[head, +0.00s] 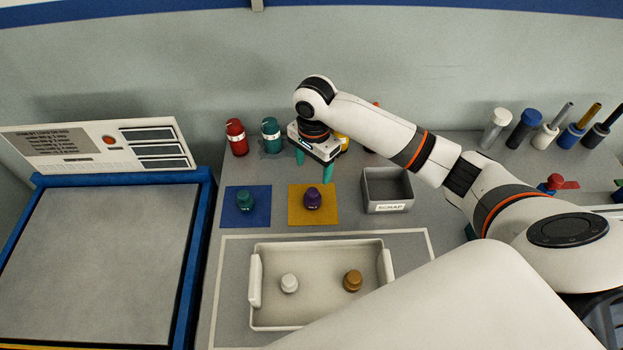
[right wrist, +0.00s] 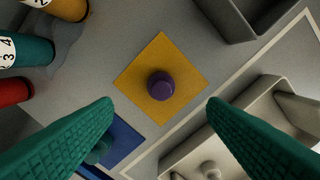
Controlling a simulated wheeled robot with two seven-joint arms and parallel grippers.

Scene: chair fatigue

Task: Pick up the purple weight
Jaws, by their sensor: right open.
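The purple weight (head: 312,198) stands upright on a yellow square mat (head: 297,216) on the table. In the right wrist view the purple weight (right wrist: 161,86) is near the middle, on the yellow mat (right wrist: 140,72), ahead of and between the green fingers. My right gripper (head: 314,172) is open and empty, above and just behind the weight in the head view. Its two fingers also show wide apart in the right wrist view (right wrist: 160,105). The weight is apart from both fingers. My left gripper is not in view.
A teal weight (head: 245,201) stands on a blue mat (head: 232,216). A grey scrap bin (head: 388,208) is to the right. A pale tray (head: 320,317) in front holds a white weight (head: 289,283) and a brass one (head: 352,280). Red (head: 236,137) and teal (head: 271,135) cylinders stand behind.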

